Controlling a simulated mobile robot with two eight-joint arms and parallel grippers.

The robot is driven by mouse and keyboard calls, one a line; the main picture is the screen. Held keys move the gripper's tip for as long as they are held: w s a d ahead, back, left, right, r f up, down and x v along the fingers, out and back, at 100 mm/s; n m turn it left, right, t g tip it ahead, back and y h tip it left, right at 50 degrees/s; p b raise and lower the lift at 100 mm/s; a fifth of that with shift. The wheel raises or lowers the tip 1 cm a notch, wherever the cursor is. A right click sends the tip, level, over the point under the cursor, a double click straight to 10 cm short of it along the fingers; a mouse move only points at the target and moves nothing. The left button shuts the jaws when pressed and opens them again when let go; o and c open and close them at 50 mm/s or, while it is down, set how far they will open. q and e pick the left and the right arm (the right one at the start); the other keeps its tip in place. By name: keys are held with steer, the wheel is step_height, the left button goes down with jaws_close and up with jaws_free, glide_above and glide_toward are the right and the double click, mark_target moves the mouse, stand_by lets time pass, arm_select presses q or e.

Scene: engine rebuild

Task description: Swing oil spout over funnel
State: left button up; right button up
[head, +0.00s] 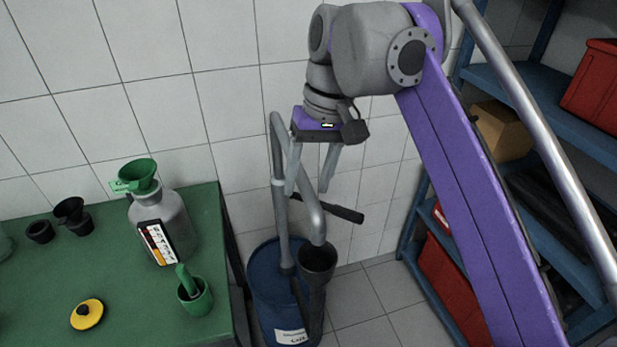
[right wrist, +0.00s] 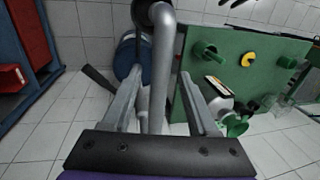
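The grey oil spout pipe (head: 278,180) rises from the blue drum (head: 258,290), bends over at the top and comes down to a dark cup-shaped end (head: 317,258) over the drum's right side. A green funnel (head: 137,175) sits in the mouth of a grey bottle (head: 178,215) on the green table; the spout's end is well right of it. My right gripper (head: 308,190) is open at the spout. In the right wrist view the pipe (right wrist: 161,80) runs between the spread fingers (right wrist: 160,72), with gaps on both sides. My left gripper is not in view.
The green table (head: 105,260) also holds black cups (head: 70,212), a yellow cap (head: 87,314) and a green cup (head: 195,297). A black handle (head: 340,212) sticks out beside the spout. Blue shelves (head: 545,100) with red boxes stand at right. A tiled wall is behind.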

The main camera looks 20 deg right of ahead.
jaws_close()
stand_by(1.3)
